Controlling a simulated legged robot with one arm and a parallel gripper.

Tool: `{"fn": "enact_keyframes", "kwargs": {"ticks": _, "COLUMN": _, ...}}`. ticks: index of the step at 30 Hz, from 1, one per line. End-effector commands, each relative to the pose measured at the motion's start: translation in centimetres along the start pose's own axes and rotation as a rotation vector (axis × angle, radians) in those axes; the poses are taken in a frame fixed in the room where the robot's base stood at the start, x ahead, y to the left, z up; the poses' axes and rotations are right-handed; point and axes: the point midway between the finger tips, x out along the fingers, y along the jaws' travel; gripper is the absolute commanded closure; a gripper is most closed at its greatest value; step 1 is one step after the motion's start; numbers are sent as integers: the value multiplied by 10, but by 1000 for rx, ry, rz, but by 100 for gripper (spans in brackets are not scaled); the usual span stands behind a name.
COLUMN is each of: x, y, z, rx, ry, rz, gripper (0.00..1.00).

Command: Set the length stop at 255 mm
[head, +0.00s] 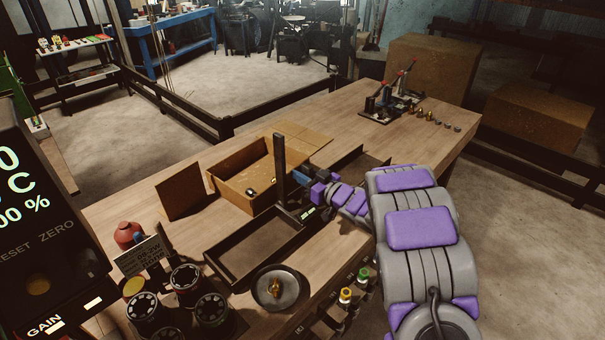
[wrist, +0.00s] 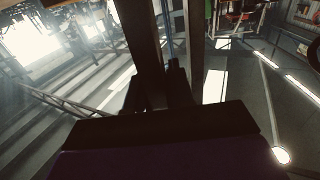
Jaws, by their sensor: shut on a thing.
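The length stop looks to be the dark upright post (head: 280,160) on the workbench, with a small lit green display (head: 308,213) near its foot. Its reading is too small to tell. My gripper (head: 298,178) is at the right side of the post, at mid height, and is shut on a part of the stop. The gripped part itself is mostly hidden by the fingers and too dark to make out. In the wrist view, a dark upright post (wrist: 142,45) rises just beyond the dark gripper edge at the bottom.
An open cardboard box (head: 235,185) stands behind the post. A dark shallow tray (head: 222,278) lies in front, with a round metal dish (head: 280,290) beside it. Black round dies (head: 186,278) stand front left. A small lever tool (head: 390,103) stands at the bench's far end.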

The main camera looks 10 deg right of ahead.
Motion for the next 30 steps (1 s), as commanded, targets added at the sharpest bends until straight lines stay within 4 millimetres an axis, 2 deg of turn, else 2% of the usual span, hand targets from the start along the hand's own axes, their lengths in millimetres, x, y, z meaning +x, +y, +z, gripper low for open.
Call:
{"fn": "enact_keyframes", "kwargs": {"ticks": 12, "x": 0, "y": 1, "z": -2, "rx": -1, "ry": 3, "rz": 1, "gripper": 100}}
{"fn": "enact_keyframes", "kwargs": {"ticks": 13, "x": 0, "y": 1, "z": -2, "rx": -1, "ry": 3, "rz": 1, "gripper": 77}}
{"fn": "enact_keyframes", "kwargs": {"ticks": 19, "x": 0, "y": 1, "z": -2, "rx": -1, "ry": 2, "rz": 1, "gripper": 58}}
{"fn": "enact_keyframes", "kwargs": {"ticks": 26, "x": -1, "y": 1, "z": -1, "rx": 0, "ry": 1, "rz": 1, "gripper": 57}}
{"fn": "enact_keyframes", "kwargs": {"ticks": 30, "x": -9, "y": 2, "z": -1, "rx": 0, "ry": -2, "rz": 3, "gripper": 57}}
